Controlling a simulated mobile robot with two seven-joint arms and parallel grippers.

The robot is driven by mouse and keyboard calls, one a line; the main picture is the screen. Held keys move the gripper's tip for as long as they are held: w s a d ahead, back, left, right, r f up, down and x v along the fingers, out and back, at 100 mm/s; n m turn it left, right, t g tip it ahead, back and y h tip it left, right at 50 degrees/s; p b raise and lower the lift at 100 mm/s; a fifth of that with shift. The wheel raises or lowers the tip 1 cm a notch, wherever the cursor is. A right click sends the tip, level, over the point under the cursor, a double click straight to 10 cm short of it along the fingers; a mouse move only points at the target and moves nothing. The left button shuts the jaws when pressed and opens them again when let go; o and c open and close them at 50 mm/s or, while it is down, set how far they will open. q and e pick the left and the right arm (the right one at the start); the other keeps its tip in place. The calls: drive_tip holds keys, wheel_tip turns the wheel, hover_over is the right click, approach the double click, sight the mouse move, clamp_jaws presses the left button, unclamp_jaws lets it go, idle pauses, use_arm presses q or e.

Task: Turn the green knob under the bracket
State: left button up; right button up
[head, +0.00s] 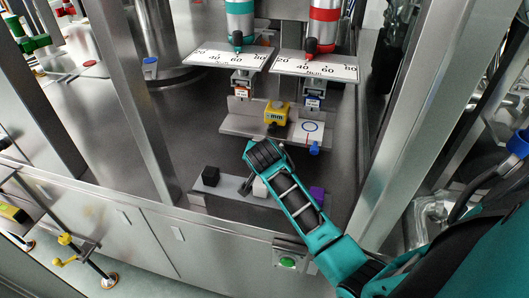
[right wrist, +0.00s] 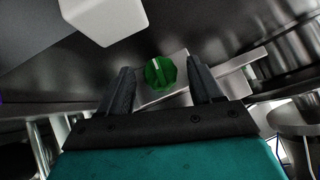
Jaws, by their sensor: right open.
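The green knob (right wrist: 160,72) shows in the right wrist view, round with a raised ridge, on a small pale metal plate. My right gripper (right wrist: 161,66) is open. Its two dark fingers appear on either side of the knob in that view, with visible gaps; the remaining depth to it is unclear. In the head view my right arm reaches in from the lower right, and its fingers are not clearly visible. A metal bracket (head: 225,204) there carries small blocks. My left gripper is not in view.
A white block (right wrist: 103,18) hangs close above in the right wrist view. The head view shows a black block (head: 210,176), a purple block (head: 317,195), a yellow block (head: 277,113) and a green round control (head: 287,261) on the front panel. Metal posts (head: 118,85) flank the deck.

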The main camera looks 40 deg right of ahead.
drive_tip(key=c, duration=1.1)
drive_tip(key=shift+o, duration=0.2)
drive_tip(key=shift+s, duration=0.1)
drive_tip(key=shift+s+d+f+m+t+y, duration=0.1)
drive_tip(key=shift+d+m+t+y, duration=0.05)
drive_tip(key=shift+m+t+y, duration=0.7)
drive_tip(key=shift+s+d+f+m+t+y, duration=0.1)
drive_tip(key=shift+m+t+y, duration=0.45)
drive_tip(key=shift+t, duration=0.8)
drive_tip(key=o, duration=1.1)
drive_tip(key=shift+c, duration=0.2)
